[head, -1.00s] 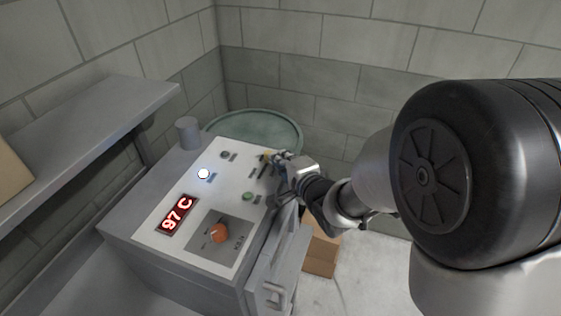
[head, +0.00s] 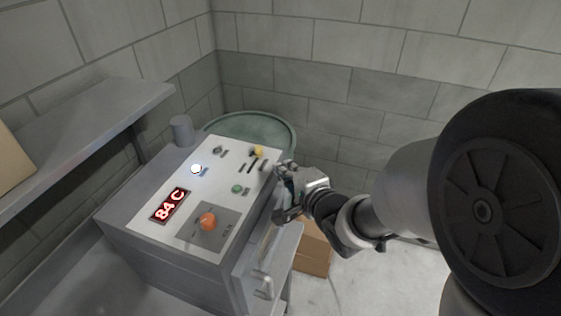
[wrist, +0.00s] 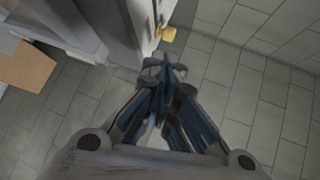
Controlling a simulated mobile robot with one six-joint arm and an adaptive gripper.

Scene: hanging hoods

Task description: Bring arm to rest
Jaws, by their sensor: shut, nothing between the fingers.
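My gripper (head: 284,190) is shut and empty, just off the right edge of a grey machine's control panel (head: 178,235). In the wrist view my gripper (wrist: 165,65) has its fingertips together, with a yellow knob (wrist: 168,35) just beyond them. The same yellow knob shows in the head view (head: 257,151) at the panel's far right corner, apart from the fingers.
A grey shelf (head: 85,130) juts out at the left. A grey cup (head: 182,130) stands behind the panel. A round green object (head: 250,128) is behind the machine. A cardboard box (head: 313,252) sits on the floor to the right. A door with a handle (head: 264,286) is on the machine's front side.

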